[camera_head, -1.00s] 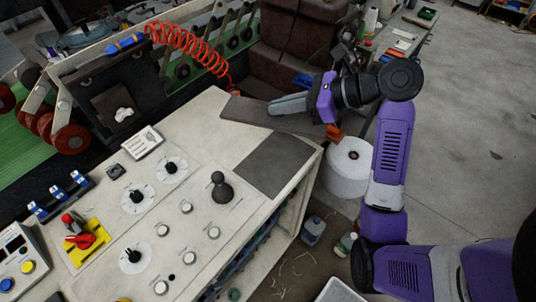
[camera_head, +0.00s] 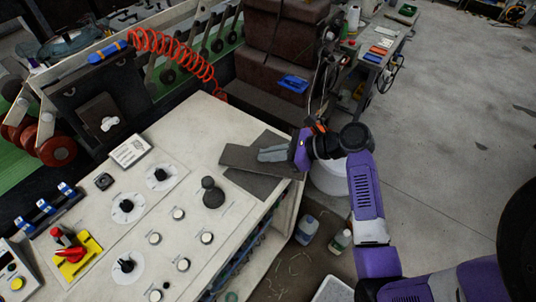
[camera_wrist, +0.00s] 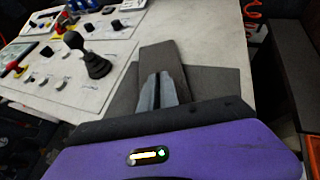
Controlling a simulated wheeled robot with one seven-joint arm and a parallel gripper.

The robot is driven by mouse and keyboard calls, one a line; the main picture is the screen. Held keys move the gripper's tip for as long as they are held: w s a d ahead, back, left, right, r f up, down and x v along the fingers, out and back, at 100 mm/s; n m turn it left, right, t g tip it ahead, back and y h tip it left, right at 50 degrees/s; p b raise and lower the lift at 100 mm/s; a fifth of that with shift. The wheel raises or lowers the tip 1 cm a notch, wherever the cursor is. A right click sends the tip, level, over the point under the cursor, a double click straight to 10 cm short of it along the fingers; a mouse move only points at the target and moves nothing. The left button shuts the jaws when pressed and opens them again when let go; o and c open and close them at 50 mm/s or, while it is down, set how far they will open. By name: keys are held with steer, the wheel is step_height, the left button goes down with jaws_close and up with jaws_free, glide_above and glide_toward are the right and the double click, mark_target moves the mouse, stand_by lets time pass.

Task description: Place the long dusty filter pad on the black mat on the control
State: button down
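The long filter pad (camera_head: 236,158) is a flat grey-brown strip. It lies across or just above the black mat (camera_head: 254,184), at the right end of the control desk. Mat shows on both sides of the pad; I cannot tell whether they touch. My gripper (camera_head: 262,155) is over the pad, its grey fingers close together and pinching it, though the grip itself is hidden. In the wrist view the pad (camera_wrist: 160,54) extends ahead of my fingers (camera_wrist: 157,76), with the mat (camera_wrist: 222,80) beneath to the right.
A black joystick (camera_head: 212,194) stands left of the mat among knobs and buttons. A white sign block (camera_head: 130,151) and a red-and-yellow switch (camera_head: 74,253) are farther left. Bottles (camera_head: 307,230) stand on the floor right of the desk. A white roll (camera_head: 330,177) is partly behind my arm.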

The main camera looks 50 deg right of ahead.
steer(key=shift+f, duration=0.3)
steer(key=c, duration=1.6)
jaws_free()
steer(key=b+v, duration=0.1)
steer(key=v, duration=1.1)
steer(key=shift+d, duration=0.1)
